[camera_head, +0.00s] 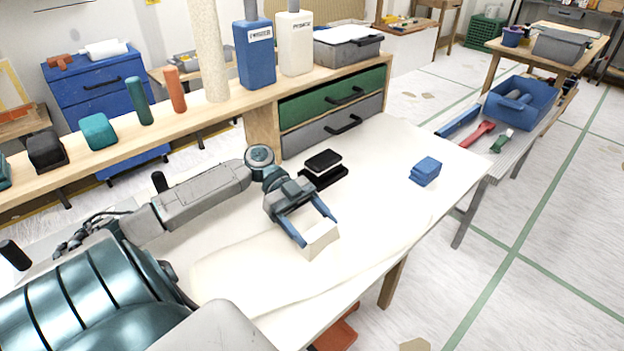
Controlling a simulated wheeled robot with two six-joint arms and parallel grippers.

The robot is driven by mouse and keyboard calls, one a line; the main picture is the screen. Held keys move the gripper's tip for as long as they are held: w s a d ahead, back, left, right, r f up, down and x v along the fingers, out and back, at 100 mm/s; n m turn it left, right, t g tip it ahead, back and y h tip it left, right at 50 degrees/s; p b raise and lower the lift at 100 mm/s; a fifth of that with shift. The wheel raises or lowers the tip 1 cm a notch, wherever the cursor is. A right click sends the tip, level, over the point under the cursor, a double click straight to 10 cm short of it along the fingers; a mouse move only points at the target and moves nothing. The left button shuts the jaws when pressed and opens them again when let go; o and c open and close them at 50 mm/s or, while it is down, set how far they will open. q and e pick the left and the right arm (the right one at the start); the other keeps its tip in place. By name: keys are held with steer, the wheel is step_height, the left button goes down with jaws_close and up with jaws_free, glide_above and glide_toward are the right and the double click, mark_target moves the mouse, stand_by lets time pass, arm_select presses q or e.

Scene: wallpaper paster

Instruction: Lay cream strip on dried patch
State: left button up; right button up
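My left gripper (318,231) reaches over the worktable, its two blue fingers on opposite sides of a cream block-shaped piece (321,243). The fingertips appear to touch its sides. I cannot tell whether this piece is a folded strip, or whether it touches the table. A pale cream sheet or patch (235,273) with a curved outline lies flat on the table's near part, below and left of the gripper. Its edges are faint against the off-white top, and I cannot tell whether it is dry. My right gripper is not in view.
A black pad in a dark tray (326,179) and a blue block (425,172) stand on the white worktable (385,150). A wooden shelf with green and grey drawers (330,98) runs behind. A side bench at right holds a blue bin (520,105). The table's right part is mostly clear.

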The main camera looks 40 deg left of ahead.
mark_target(294, 221)
arm_select(q)
steer(key=shift+o, duration=1.4)
steer(key=shift+a+r, duration=0.1)
steer(key=v, duration=0.6)
steer(key=shift+a, duration=0.2)
steer(key=shift+a+r, duration=0.25)
steer(key=shift+a, duration=0.2)
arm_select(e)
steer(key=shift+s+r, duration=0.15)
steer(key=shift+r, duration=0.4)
